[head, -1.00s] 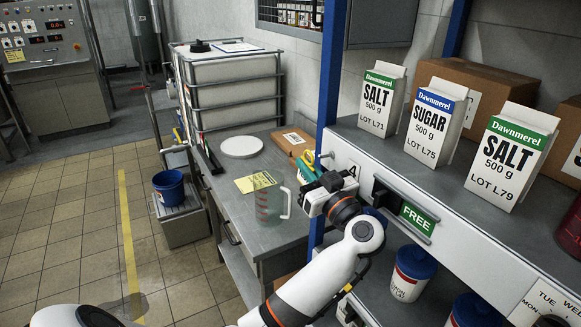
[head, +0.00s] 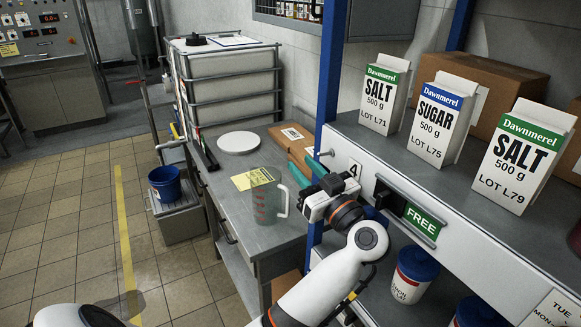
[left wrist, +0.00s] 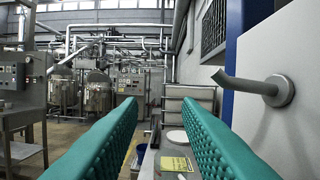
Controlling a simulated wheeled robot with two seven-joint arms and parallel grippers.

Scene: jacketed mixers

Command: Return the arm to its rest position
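My left gripper (head: 301,168) is in the middle of the head view, in front of the post and the white shelf front. Its two teal fingers are spread. In the left wrist view the fingers (left wrist: 144,118) stand wide apart with nothing between them. A grey peg (left wrist: 258,86) sticks out of the white panel to the right of the fingers, apart from them. The same peg (head: 322,154) shows small in the head view, just beyond the gripper. My left forearm crosses the lower middle of the head view. My right gripper is not in view.
A clear jug (head: 266,202) and yellow note (head: 252,179) are on the grey bench (head: 235,172), left of the gripper. Salt (head: 386,97) and sugar cartons (head: 439,121) stand on the shelf at right. A blue post (head: 329,75) rises behind the gripper. The tiled floor at left is open.

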